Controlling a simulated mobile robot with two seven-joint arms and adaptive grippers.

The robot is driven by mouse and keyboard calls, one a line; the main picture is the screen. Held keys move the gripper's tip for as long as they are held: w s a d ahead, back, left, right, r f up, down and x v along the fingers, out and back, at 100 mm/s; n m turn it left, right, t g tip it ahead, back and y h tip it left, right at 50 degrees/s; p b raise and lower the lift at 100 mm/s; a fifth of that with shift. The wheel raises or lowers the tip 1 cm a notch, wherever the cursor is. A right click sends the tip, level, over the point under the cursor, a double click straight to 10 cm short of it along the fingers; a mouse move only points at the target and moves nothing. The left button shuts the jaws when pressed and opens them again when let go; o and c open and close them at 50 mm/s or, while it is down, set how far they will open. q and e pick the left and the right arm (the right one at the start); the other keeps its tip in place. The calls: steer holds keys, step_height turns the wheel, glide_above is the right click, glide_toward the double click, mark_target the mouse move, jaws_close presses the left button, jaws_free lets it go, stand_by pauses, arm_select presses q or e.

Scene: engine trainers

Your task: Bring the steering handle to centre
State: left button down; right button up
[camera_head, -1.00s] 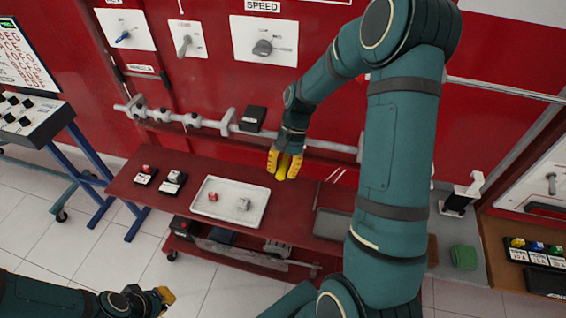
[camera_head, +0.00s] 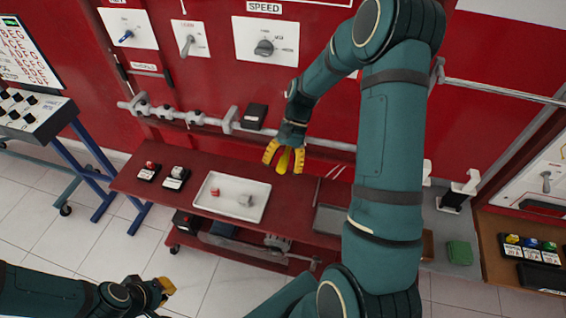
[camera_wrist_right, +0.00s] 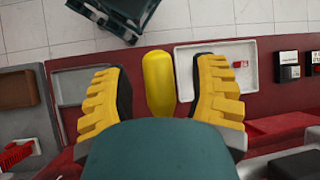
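No label that I can read names the steering handle. A small grey lever (camera_head: 187,46) stands on a white plate on the red wall, between a blue-handled switch and the speed dial (camera_head: 264,47). Another lever (camera_head: 547,182) is on a panel at the far right. I cannot tell which is the steering handle. My right gripper (camera_head: 284,161) hangs above the red table, fingers spread, apart from both levers.
A white tray (camera_head: 263,208) with a red and a grey piece is on the red table (camera_head: 300,225). A grey rail (camera_head: 190,117) runs along the wall. A slanted console (camera_head: 40,118) is at the left.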

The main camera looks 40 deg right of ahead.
step_height(320, 180, up, 10)
steer(key=shift+r, duration=0.1)
stand_by(0.6)
stand_by(0.5)
